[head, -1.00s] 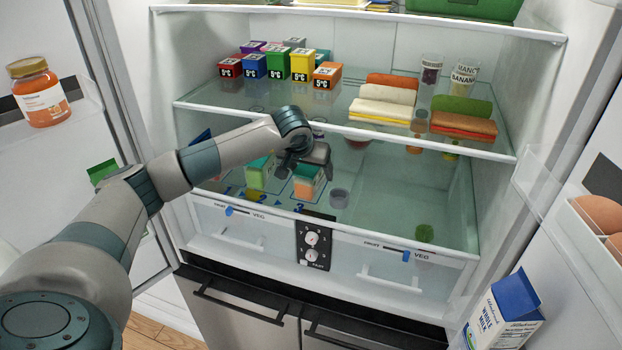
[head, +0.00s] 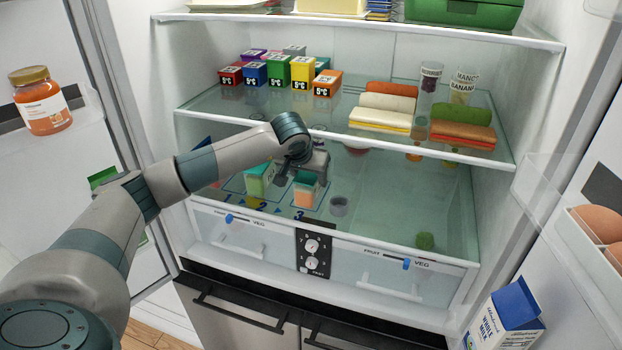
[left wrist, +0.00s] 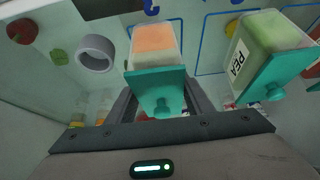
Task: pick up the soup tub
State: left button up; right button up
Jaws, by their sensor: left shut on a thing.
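The soup tub with orange contents (head: 305,192) and a teal lid is on the lower shelf, in marked spot 3. In the left wrist view the tub (left wrist: 154,44) has its teal lid and round knob towards me. My left gripper (head: 297,172) is above it. In the left wrist view my left gripper (left wrist: 162,104) has its fingers on either side of the lid knob, shut on it. I cannot tell any gap under the tub. A green tub (head: 259,180), labelled PEA in the left wrist view (left wrist: 262,38), stands just to its left. My right gripper is out of view.
The lower shelf's right part is clear.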

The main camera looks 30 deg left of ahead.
pick_arm(q)
jog(key=s+d+r, duration=0.1)
jog(key=s+r, duration=0.2)
jog(key=s, duration=0.3)
jog(key=s+d+r+p, duration=0.1)
jog(key=s+d+r, duration=0.1)
jog(key=s+r, duration=0.2)
jog(key=s, duration=0.3)
jog(key=shift+r, duration=0.25)
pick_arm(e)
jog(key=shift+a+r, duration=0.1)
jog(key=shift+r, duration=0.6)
